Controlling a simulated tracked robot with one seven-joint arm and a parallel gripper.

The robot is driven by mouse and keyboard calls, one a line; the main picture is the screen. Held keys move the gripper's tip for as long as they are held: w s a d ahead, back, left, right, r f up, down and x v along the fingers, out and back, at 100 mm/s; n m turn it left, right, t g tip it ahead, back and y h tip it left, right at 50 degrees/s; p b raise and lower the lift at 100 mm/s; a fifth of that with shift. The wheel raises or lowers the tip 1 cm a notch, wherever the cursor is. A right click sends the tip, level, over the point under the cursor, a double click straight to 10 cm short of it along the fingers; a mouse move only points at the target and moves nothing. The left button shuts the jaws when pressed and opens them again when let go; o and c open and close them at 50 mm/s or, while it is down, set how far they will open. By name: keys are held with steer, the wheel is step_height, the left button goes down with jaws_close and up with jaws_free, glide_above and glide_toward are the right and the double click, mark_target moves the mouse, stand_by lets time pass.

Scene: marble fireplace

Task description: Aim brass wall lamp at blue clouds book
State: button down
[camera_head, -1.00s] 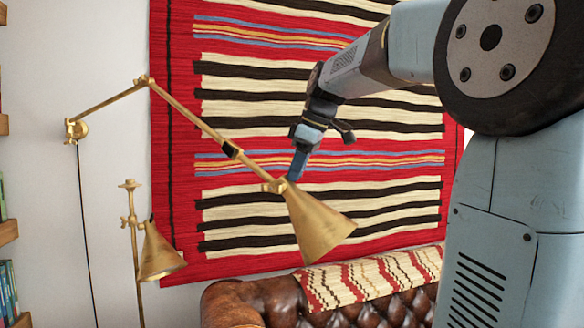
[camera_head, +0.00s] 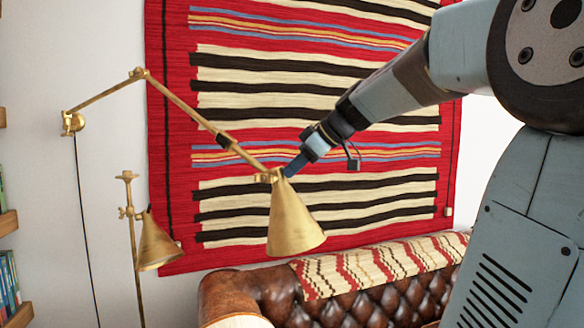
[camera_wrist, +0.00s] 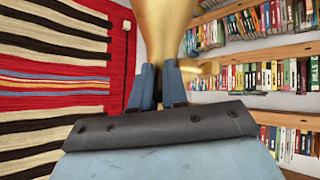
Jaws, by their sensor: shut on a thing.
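The brass wall lamp (camera_head: 296,224) hangs from a jointed brass arm fixed to the white wall at left. Its cone shade opens downward, tilted slightly to the right. My gripper (camera_head: 287,171) is shut on the lamp at the narrow top of the shade, by the joint. In the wrist view, my gripper's two blue fingers (camera_wrist: 160,86) are close together at the brass shade (camera_wrist: 163,28), which hides what is between them. I cannot pick out a blue clouds book; many book spines (camera_wrist: 262,77) on the shelves are too small to read.
A second brass lamp (camera_head: 155,245) on a stand is at lower left. A striped rug (camera_head: 320,120) hangs behind the lamp. A brown leather sofa (camera_head: 375,295) with a patterned throw is below. Shelves with books (camera_head: 8,285) are at the left edge.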

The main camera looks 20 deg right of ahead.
steer(key=shift+a, duration=0.1)
steer(key=c, duration=1.1)
jaws_free()
steer(key=shift+c, duration=0.2)
steer(key=v, duration=1.3)
steer(key=shift+s+r, duration=0.2)
steer(key=shift+r, duration=0.05)
steer(key=s+a+f+m+g+h, duration=0.1)
steer(key=s+a+f+m+h, duration=0.2)
steer(key=f, duration=1)
steer(key=s+a+f+m+g+h, duration=0.1)
steer(key=s+a+f+m+h, duration=0.2)
steer(key=s+a+f+m, duration=0.4)
steer(key=s+a+f, duration=0.3)
steer(key=f, duration=0.4)
steer(key=shift+f, duration=0.2)
